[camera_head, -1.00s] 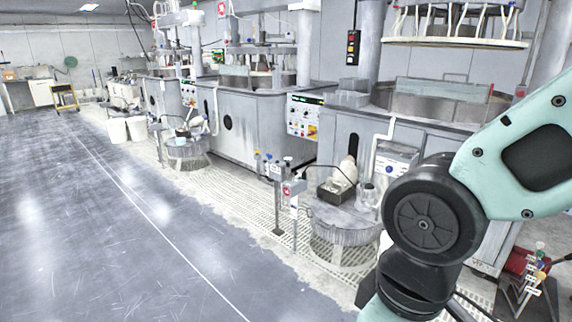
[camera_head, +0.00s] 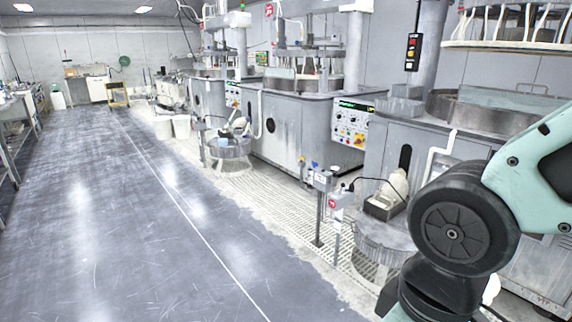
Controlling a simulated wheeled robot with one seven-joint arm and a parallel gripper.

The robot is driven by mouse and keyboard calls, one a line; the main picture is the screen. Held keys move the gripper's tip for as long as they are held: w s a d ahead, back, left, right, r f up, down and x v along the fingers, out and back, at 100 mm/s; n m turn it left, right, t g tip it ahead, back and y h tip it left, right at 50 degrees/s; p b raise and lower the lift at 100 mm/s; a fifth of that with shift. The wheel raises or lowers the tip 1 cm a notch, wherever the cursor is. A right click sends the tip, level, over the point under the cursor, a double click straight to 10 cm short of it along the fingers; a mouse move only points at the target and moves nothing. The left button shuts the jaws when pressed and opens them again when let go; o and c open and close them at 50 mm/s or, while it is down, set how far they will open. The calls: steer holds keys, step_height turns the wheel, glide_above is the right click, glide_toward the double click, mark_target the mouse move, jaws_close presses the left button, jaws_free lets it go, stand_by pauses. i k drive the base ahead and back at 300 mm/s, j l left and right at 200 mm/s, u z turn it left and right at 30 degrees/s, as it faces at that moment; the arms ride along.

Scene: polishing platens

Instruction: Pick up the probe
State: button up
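I cannot make out a probe for certain in the head view. A round grey stand (camera_head: 383,243) at the right bears a dark open box (camera_head: 383,208) with a pale bottle-like object (camera_head: 394,187) in or behind it. A thin dark cable arches from there toward a grey post with a small box on top (camera_head: 322,180). My teal and black arm fills the right side and covers part of the stand. My gripper is outside the view, so whether it holds anything cannot be seen.
Grey polishing machines (camera_head: 300,130) line the right side, one with a control panel (camera_head: 351,124). Another round stand (camera_head: 228,148) and white buckets (camera_head: 181,127) are farther back. A pale grating (camera_head: 270,190) runs along the machines. The grey floor (camera_head: 120,220) is wide and clear; benches (camera_head: 18,110) edge the left.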

mark_target(335, 170)
steer(key=i+u, duration=0.4)
steer(key=i, duration=1.7)
steer(key=i+j+z, duration=0.15)
steer(key=i+z, duration=0.15)
steer(key=i, duration=0.25)
steer(key=i+j+z, duration=0.3)
steer(key=i, duration=0.2)
steer(key=i+j+z, duration=0.25)
steer(key=i, duration=0.25)
steer(key=i+j+z, duration=0.8)
steer(key=j, duration=0.15)
steer(key=k+l, duration=0.05)
